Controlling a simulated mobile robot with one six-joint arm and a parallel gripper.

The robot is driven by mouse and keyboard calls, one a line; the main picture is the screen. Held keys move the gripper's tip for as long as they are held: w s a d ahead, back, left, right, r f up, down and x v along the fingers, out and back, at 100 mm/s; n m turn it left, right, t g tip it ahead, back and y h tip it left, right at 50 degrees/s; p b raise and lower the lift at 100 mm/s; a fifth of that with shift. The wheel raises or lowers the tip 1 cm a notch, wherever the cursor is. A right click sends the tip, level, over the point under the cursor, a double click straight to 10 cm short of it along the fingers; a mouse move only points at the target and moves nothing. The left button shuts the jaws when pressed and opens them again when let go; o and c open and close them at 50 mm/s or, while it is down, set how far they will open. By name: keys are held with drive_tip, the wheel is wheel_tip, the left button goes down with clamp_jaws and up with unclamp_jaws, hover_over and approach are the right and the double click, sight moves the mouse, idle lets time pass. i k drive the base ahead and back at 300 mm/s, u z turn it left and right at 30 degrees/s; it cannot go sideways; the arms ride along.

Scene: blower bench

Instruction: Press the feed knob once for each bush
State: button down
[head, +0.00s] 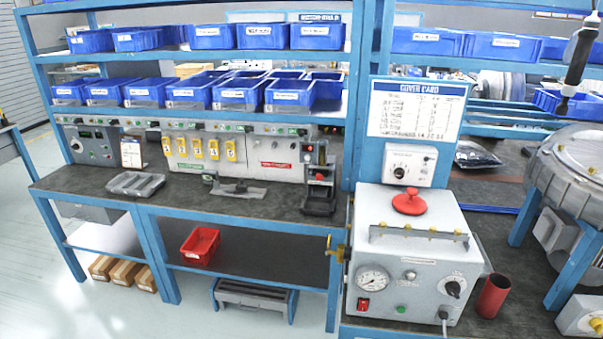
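No knob carries a label I can read as feed, so I cannot tell which one it is. A large red round knob (409,202) sits on top of a light grey machine box (408,262) at the front right. A black knob (454,288) is on that box's front face. A small dark knob (399,172) is on the white control box (408,165) behind it. A cover card (417,108) stands above; its rows are too small to read. I cannot make out any bushes. My gripper is not in view.
Blue bins (290,96) fill the shelves. A dark bench top (80,180) holds a grey panel with yellow tags (213,149) and a black-and-red device (319,185). A red cup (493,296) stands right of the machine box. A dark tool (577,55) hangs at upper right.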

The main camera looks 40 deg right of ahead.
sight(318, 175)
drive_tip(key=u, duration=0.35)
drive_tip(key=i, duration=0.85)
drive_tip(key=u, duration=0.35)
